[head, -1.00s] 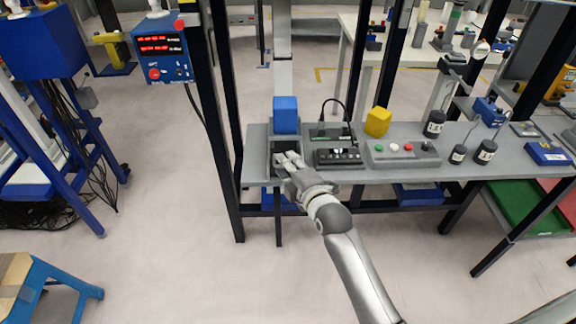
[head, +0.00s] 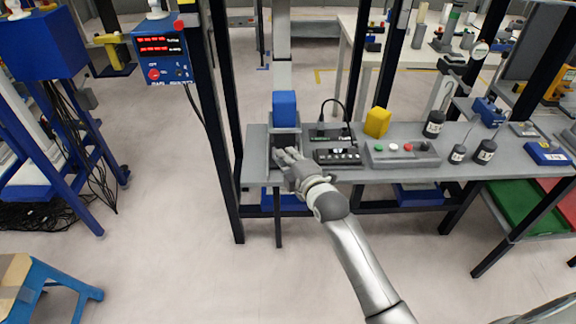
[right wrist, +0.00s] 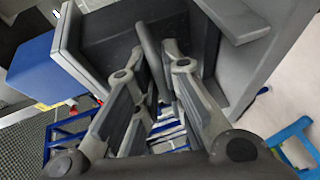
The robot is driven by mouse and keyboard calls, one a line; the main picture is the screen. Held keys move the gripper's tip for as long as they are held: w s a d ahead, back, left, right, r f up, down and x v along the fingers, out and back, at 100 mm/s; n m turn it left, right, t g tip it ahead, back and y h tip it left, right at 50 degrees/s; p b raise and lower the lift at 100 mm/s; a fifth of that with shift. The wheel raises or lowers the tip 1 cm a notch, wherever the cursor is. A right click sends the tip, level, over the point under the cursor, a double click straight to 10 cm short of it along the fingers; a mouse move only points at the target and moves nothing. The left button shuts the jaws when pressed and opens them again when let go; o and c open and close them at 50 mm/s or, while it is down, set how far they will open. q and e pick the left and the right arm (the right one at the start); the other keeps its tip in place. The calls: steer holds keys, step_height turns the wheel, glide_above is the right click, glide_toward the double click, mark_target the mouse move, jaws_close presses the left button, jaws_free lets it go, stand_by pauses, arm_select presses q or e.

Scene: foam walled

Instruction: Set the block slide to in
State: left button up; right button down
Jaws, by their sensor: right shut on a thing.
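The block slide (head: 285,139) is a grey, open-fronted piece at the left end of the grey bench, with a blue block (head: 285,108) at its back. My right gripper (head: 284,154) reaches it from the front. In the right wrist view my right gripper (right wrist: 155,58) is shut on a thin dark upright bar (right wrist: 147,45), which looks like the slide's handle. The blue block shows at the left there (right wrist: 45,68), beside the grey slide wall (right wrist: 68,42). The fingers hide part of the bar. My left gripper is out of view.
Right of the slide on the bench are a black device (head: 338,156), a yellow block (head: 377,122), a button box (head: 402,152) and several dark weights. A dark post (head: 222,120) stands just left of the bench.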

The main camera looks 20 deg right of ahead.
mark_target(286, 136)
steer(key=w+d+b, duration=0.1)
steer(key=w, duration=0.2)
steer(key=w+d+b, duration=0.1)
steer(key=w, duration=0.2)
steer(key=w+b, duration=0.1)
steer(key=w, duration=0.3)
steer(key=shift+d+f, duration=0.35)
steer(key=shift+d, duration=0.05)
steer(key=shift+w+d+r, duration=0.1)
steer(key=shift+w+d, duration=0.1)
steer(key=shift+w, duration=0.2)
steer(key=shift+r, duration=0.1)
steer(key=c, duration=1.7)
jaws_free()
steer(key=shift+o, duration=0.7)
steer(key=shift+w, duration=0.25)
steer(key=shift+s+r, duration=0.1)
steer(key=shift+s, duration=0.1)
